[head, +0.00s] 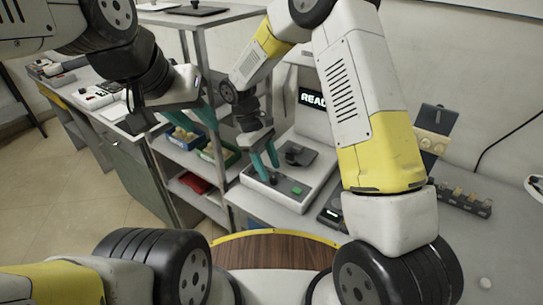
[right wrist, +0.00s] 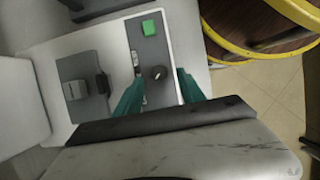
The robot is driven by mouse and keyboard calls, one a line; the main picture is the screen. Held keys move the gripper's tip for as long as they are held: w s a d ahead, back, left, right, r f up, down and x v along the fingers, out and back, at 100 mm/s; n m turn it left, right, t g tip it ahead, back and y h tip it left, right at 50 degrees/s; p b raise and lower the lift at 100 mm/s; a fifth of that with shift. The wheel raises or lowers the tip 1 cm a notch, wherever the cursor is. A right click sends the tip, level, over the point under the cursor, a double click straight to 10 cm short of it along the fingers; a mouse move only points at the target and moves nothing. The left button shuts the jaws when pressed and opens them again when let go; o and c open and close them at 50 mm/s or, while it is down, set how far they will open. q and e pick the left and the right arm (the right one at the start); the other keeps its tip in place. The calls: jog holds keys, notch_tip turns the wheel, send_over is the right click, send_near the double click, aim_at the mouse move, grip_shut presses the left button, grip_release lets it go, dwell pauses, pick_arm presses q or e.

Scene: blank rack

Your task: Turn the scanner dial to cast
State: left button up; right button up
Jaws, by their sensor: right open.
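The scanner (head: 311,183) is a pale box on the bench with a dark screen (head: 313,98) behind it; the visible letters read "REA", the rest is hidden by my right arm. Its grey panel carries a green button (right wrist: 149,27) and a dark round dial (right wrist: 157,73) with a small light mark; the setting is too small to read. My right gripper (right wrist: 158,92) is open, with its teal fingers on either side of the dial; contact cannot be told. In the head view my right gripper (head: 262,165) points down over the panel. My left gripper (head: 170,112) is open and empty, left of the scanner.
A dark flat plate with a block (right wrist: 82,88) sits on the scanner beside the panel. A shelf rack with a green bin (head: 222,153) and a red item (head: 195,183) stands to the left. A slotted holder (head: 463,200) is on the right bench.

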jog(key=v, duration=0.5)
jog(key=shift+a, duration=0.1)
notch_tip(320, 180, up, 9)
jog(key=m+t+y, duration=0.1)
jog(key=m+y, duration=0.1)
jog(key=m, duration=0.1)
send_over(282, 182)
jog(key=s+d+r+m+t+y, duration=0.1)
jog(key=s+d+r+m+t, duration=0.1)
jog(key=s+d+r, duration=0.4)
jog(key=s+d+r+m+t+y, duration=0.2)
jog(key=s+d+r+m+t, duration=0.3)
jog(key=s, duration=0.4)
jog(key=shift+s+d+r+m+t+y, duration=0.3)
jog(key=shift+s+d+r+m+y, duration=0.1)
jog(key=shift+r, duration=0.25)
pick_arm(q)
jog(key=shift+c, duration=0.3)
